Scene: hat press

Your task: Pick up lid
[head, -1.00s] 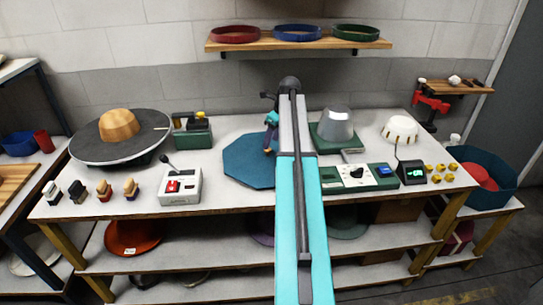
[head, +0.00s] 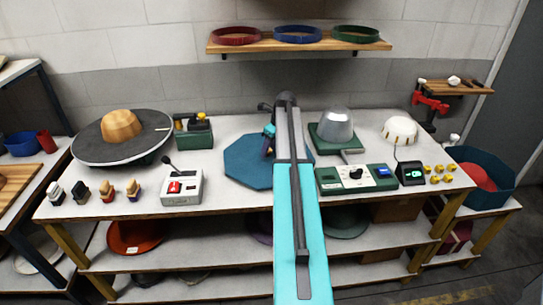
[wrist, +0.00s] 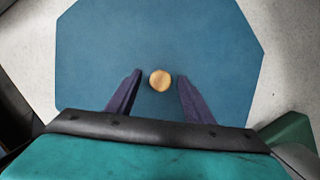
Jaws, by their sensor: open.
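The lid (head: 245,172) looks to be the flat blue-teal octagonal plate on the middle of the worktable. In the wrist view, the lid (wrist: 95,50) fills most of the picture and has a round brass knob (wrist: 161,80) on it. My gripper (wrist: 160,77) is open, with one dark purple finger on each side of the knob and visible gaps to both. My gripper (head: 268,150) also shows in the head view, over the lid. I cannot tell how far the fingertips are above the plate. My arm hides the lid's right part in the head view.
A small lever box (head: 182,190) stands front left of the lid. A metal dome (head: 337,122) on a green base and a control panel (head: 356,178) stand right. A shelf (head: 300,47) with coloured bands hangs above.

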